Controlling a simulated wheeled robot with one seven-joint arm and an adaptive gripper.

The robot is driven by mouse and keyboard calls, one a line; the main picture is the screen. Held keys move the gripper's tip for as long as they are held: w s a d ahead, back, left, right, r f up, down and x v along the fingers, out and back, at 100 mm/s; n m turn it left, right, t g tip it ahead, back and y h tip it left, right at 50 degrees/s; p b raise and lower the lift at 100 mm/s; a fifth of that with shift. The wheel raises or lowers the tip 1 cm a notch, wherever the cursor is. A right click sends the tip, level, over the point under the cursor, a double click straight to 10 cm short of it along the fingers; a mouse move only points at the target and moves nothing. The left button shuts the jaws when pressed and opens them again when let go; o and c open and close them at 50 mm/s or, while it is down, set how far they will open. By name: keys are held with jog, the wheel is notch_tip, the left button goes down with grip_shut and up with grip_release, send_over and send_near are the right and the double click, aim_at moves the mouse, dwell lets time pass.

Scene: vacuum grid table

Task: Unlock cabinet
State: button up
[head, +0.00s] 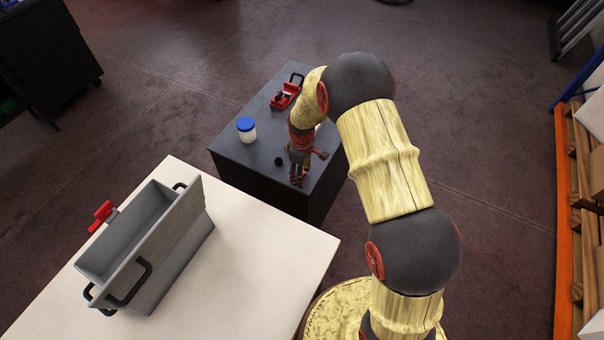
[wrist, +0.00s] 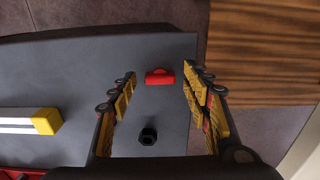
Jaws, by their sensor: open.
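A grey, open-topped, cabinet-like box (head: 165,262) with black handles stands on the white table at the left of the head view. A red knob-like part (head: 101,216) sits at its left side; I cannot tell whether it is the lock. My gripper (head: 297,180) is far to its right, pointing down over the near part of a dark table. In the wrist view my gripper is open, with nothing clearly held. A small red piece (wrist: 160,77) shows between the fingertips; I cannot tell whether it is a key. A black hex nut (wrist: 148,136) lies below it in that picture.
The dark table (head: 232,160) also bears a blue-lidded jar (head: 246,130) and a red-and-black tool (head: 286,96). A yellow-ended white bar (wrist: 44,121) shows left in the wrist view. The white table (head: 262,245) is clear right of the box. Orange shelving (head: 563,230) stands far right.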

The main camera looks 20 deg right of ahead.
notch_tip(320, 180, up, 12)
dwell(0.5)
dwell(0.5)
